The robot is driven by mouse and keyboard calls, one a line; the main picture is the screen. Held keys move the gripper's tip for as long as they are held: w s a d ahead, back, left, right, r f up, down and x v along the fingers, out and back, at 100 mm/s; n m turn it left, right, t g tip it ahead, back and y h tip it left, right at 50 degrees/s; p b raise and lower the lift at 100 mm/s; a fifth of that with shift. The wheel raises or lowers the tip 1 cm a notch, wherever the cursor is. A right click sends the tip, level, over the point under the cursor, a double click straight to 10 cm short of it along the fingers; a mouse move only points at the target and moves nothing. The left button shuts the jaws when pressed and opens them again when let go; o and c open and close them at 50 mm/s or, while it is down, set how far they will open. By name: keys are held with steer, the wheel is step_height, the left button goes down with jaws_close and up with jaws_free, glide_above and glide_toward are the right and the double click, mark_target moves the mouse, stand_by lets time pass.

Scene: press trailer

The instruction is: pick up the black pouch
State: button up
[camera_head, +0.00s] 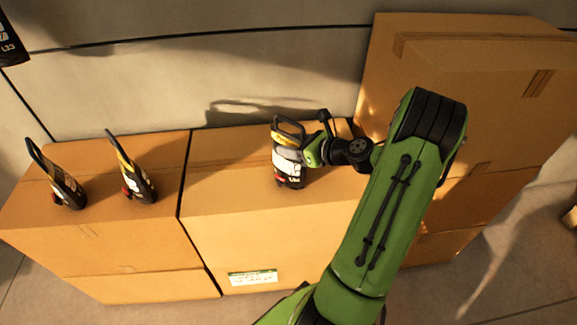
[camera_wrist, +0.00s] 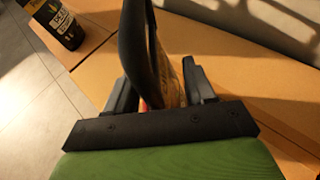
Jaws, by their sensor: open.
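A black pouch (camera_head: 288,166) with a looped handle, a yellow patch and white lettering stands upright on the middle cardboard box. My gripper (camera_head: 308,150) is at its right side, partly covering it. In the wrist view the black handle and yellowish side of the pouch (camera_wrist: 138,50) rise between the two open fingers of my gripper (camera_wrist: 158,78). I cannot tell whether a finger touches it. Two similar black pouches stand on the left box, one at far left (camera_head: 66,190) and one nearer the middle (camera_head: 138,182).
The middle box (camera_head: 240,225) and left box (camera_head: 100,240) stand side by side with a narrow gap. A taller box stack (camera_head: 480,100) stands close to the right of my gripper. A pale wall (camera_head: 180,85) runs behind. One neighbouring pouch (camera_wrist: 65,28) shows at upper left in the wrist view.

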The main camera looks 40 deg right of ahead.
jaws_close()
stand_by(1.2)
steer(key=shift+r, duration=0.15)
